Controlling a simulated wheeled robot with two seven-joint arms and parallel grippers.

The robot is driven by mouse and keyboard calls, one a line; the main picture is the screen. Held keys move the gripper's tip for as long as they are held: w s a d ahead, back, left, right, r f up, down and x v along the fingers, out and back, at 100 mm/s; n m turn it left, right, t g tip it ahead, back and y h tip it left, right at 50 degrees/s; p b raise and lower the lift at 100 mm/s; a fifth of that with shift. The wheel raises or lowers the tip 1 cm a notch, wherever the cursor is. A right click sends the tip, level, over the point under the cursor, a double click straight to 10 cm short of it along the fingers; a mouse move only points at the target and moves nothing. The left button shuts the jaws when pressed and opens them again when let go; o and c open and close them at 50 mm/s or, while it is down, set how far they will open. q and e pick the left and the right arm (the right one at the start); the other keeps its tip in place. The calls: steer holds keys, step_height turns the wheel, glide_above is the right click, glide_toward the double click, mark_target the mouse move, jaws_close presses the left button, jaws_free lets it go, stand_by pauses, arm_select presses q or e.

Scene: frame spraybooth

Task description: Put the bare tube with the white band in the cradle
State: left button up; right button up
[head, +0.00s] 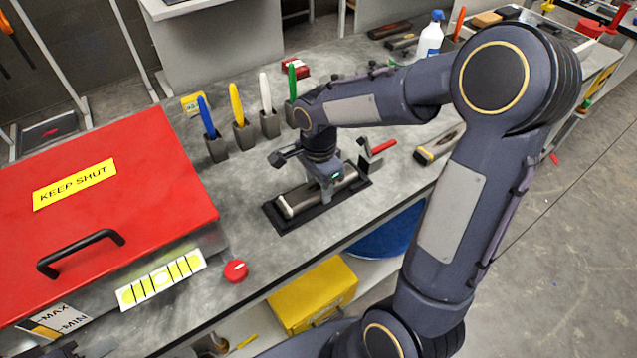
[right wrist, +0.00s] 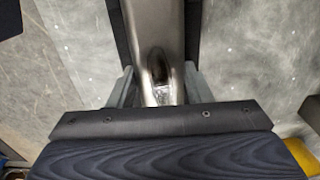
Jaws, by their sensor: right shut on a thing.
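A bare metal tube (head: 298,203) lies along the long black cradle (head: 279,226) on the grey bench in the head view. My right gripper (head: 326,182) points down over the tube's middle and is shut on it. In the right wrist view the tube (right wrist: 154,30) runs between the two fingers (right wrist: 158,92), with a dark opening or reflection near them. The gripper hides part of the tube, and I cannot make out a white band clearly. I cannot tell whether the tube is fully seated. My left gripper is not in view.
A red-handled clamp (head: 378,148) stands by the cradle's far end. Several coloured markers in dark holders, including a blue one (head: 207,118), stand behind. A red lid (head: 100,200) marked KEEP SHUT is at left. A red button (head: 236,271) sits near the front edge.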

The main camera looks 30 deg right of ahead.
mark_target(318, 186)
steer(key=shift+f, duration=0.25)
steer(key=o, duration=1.1)
steer(key=shift+r, duration=0.1)
steer(key=shift+r, duration=0.1)
step_height(318, 186, up, 11)
steer(key=s+a+n+t+y, duration=0.2)
steer(key=s+n, duration=0.5)
steer(key=s, duration=0.1)
steer(key=s+a+f+n+t+y, duration=0.1)
steer(key=s+a+n+t, duration=0.1)
steer(key=s+n, duration=0.6)
steer(key=shift+s+f+n+t+y+p, duration=0.25)
steer(key=shift+s+t+y+p, duration=0.2)
steer(key=shift+t, duration=0.35)
steer(key=shift+a, duration=0.1)
